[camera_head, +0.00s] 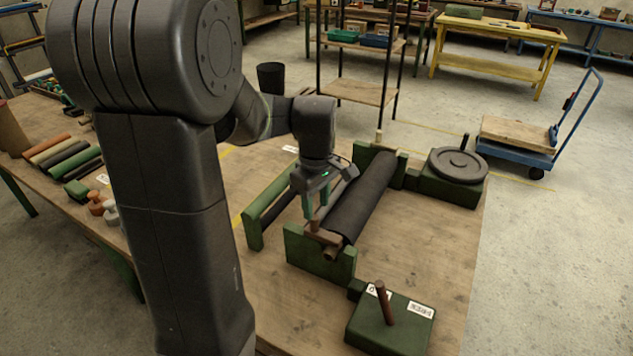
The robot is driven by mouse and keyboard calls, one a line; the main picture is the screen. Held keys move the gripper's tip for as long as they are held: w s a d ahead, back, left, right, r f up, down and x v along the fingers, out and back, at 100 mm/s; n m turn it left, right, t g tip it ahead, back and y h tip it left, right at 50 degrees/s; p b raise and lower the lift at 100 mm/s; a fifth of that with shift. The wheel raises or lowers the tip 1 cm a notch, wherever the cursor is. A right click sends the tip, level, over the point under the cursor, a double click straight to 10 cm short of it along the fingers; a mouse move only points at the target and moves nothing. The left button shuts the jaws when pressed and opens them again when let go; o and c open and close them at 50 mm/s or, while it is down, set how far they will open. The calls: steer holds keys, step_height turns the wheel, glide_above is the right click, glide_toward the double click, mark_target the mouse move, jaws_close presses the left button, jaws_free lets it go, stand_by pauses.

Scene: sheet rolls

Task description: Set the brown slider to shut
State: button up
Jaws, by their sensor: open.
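A reddish-brown upright handle (384,303), which looks like the brown slider, stands on a dark green box (372,335) at the table's front right. Two white labels lie on the box top; one is beside the handle at the left (378,291), the other is to the right (420,310). Their words are too small to read surely. The handle stands nearer the left label. My gripper (317,205) is open and points down, up and to the left of the box. It is over the near end of the dark roll, apart from the handle.
A dark roll (362,200) lies in a green cradle (305,258), with a brown block (322,236) at its near end just below my gripper. A round dark disc (458,163) sits on a green block at right. Bare wooden table (420,245) lies between.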

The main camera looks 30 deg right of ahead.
step_height(320, 180, up, 7)
glide_above(308, 227)
steer(key=s+d, duration=0.1)
steer(key=s, duration=0.1)
steer(key=shift+r, duration=0.1)
stand_by(0.3)
step_height(308, 227, down, 14)
steer(key=shift+f+p, duration=0.1)
steer(key=shift+p, duration=0.25)
steer(key=shift+w+a, duration=0.25)
steer(key=shift+w, duration=0.3)
steer(key=shift+w+a, duration=0.25)
steer(key=shift+w, duration=0.25)
steer(key=shift+w+a, duration=0.15)
steer(key=shift+w, duration=0.2)
